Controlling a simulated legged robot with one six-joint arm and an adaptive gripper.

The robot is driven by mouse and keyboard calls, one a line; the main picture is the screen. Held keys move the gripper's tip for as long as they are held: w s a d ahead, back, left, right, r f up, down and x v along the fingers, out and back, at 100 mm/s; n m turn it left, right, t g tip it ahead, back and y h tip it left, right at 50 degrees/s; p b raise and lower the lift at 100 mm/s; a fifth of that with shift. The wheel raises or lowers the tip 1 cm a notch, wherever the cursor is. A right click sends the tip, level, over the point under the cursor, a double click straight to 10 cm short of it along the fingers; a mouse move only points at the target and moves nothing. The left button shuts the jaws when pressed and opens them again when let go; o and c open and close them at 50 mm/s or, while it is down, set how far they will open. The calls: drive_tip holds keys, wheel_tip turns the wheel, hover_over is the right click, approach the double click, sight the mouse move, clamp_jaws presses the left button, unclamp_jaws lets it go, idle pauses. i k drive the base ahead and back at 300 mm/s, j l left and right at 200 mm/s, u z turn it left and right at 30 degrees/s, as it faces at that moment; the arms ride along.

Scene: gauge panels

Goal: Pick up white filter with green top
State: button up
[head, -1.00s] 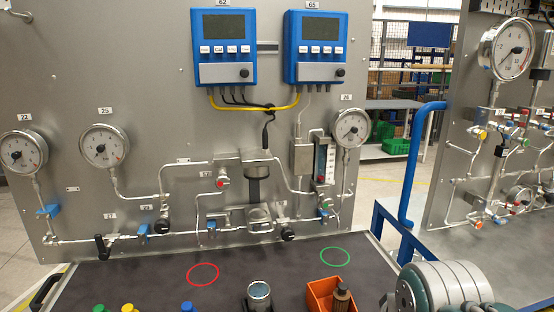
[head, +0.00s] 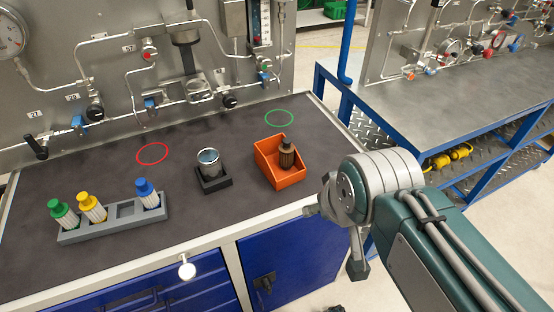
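The white filter with the green top (head: 64,214) stands in the left end of a grey rack (head: 125,209) on the dark bench top. It leans slightly in the picture. A yellow-topped filter (head: 92,208) stands close to its right, and a blue-topped filter (head: 148,194) stands at the rack's right end. An empty square slot lies between the yellow and blue ones. My arm is at the right of the head view, well apart from the rack.
A clear-topped cup (head: 209,164) sits in a black holder. An orange bin (head: 268,173) holds a brown-black part (head: 287,153). Red (head: 152,154) and green (head: 279,118) rings mark the bench. The gauge panel (head: 105,60) with pipes and valves rises behind.

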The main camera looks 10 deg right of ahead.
sight(61, 212)
drive_tip(key=k+u, duration=0.2)
drive_tip(key=u, duration=0.25)
drive_tip(key=k+j+u, duration=0.15)
drive_tip(key=u, duration=0.3)
drive_tip(key=k+j+u, duration=0.15)
drive_tip(key=u, duration=0.35)
